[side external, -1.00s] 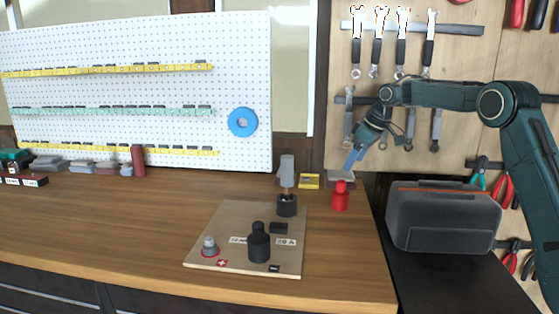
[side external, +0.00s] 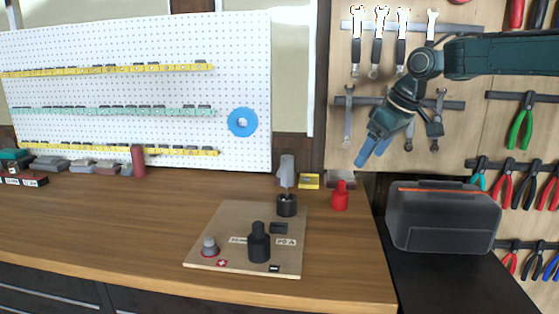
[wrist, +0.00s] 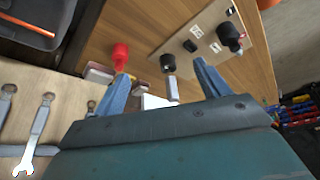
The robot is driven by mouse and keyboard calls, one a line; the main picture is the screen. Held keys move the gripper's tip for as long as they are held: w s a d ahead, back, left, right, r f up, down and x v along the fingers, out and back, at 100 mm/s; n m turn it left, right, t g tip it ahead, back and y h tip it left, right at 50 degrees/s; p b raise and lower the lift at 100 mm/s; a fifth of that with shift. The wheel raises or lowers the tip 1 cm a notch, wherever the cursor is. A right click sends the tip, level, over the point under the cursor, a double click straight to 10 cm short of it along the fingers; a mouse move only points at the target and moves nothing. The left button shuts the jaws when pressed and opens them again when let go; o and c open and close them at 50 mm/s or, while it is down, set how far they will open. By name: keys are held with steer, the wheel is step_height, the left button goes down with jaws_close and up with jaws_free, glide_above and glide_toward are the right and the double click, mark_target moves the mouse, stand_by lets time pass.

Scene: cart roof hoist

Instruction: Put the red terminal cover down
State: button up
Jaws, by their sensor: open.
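The red terminal cover (side external: 340,196) stands upright on the wooden table, near its right end, with nothing holding it. It also shows in the wrist view (wrist: 120,55), beyond the left fingertip and apart from it. My gripper (side external: 367,160) is in the air above and to the right of the cover. Its two blue fingers are spread and empty in the wrist view (wrist: 158,72). The terminal board (side external: 240,212) lies on the table left of the cover, with a black cover (side external: 259,243) and a grey post with a red ring (side external: 209,246) on it.
A grey toolbox (side external: 443,217) stands right of the table. Wrenches and pliers hang on the wooden panel behind my arm. A yellow block (side external: 309,181) and a grey fixture (side external: 286,172) stand near the red cover.

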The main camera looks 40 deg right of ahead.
steer(key=s+a+f, duration=0.2)
steer(key=s, duration=0.6)
steer(key=s+a+f+m, duration=0.1)
steer(key=s+a+f, duration=0.1)
steer(key=s, duration=0.6)
steer(key=s+a+f+m, duration=0.1)
steer(key=s+a+f, duration=0.1)
steer(key=s, duration=0.7)
steer(key=shift+a+f+t+h, duration=0.2)
steer(key=shift+f+t+h, duration=0.2)
steer(key=shift+f, duration=0.1)
